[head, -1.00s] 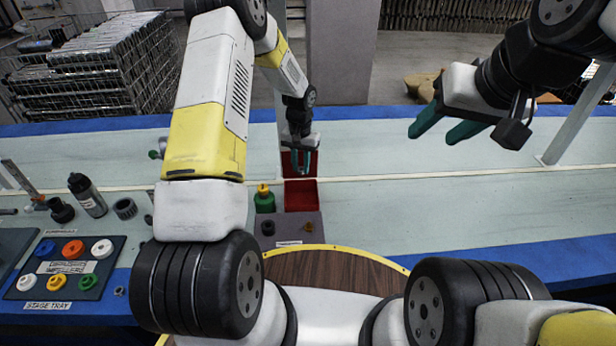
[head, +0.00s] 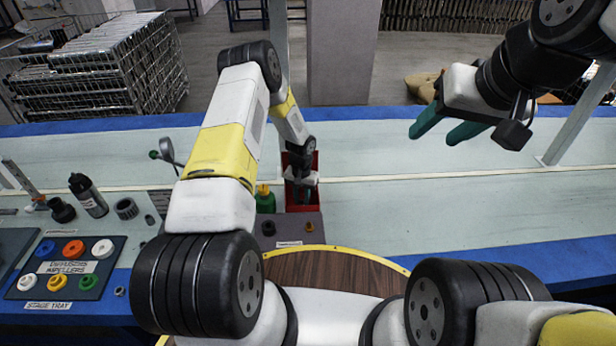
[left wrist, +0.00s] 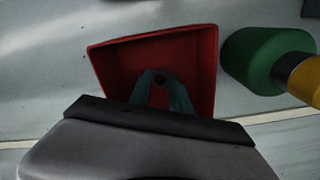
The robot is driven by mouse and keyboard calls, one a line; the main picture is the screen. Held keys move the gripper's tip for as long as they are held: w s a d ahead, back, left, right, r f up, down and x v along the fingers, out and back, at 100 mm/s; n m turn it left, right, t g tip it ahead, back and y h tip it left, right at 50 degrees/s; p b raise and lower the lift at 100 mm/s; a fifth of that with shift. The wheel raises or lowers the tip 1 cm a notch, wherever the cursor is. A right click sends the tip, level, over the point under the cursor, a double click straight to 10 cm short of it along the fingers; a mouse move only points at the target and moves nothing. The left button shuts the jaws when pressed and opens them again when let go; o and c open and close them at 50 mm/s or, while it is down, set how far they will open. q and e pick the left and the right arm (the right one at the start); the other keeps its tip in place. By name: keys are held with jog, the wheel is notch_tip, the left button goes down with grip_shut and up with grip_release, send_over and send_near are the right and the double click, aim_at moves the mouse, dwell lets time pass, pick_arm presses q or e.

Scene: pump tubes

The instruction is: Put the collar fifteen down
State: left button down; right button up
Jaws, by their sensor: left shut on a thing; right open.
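In the head view the collar is hidden by the gripper. My right gripper (head: 441,128) is open and empty, raised over the right of the table.
A green bottle with a yellow top (head: 265,200) stands just left of the bin. A grey block (head: 290,236) in front holds a dark piece (head: 269,228) and a brass one (head: 309,227). A stage tray (head: 38,289) with coloured parts lies left. The right tabletop is clear.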

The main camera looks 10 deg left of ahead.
pick_arm(q)
jog(key=shift+f, duration=0.1)
jog(key=c, duration=1.2)
grip_release()
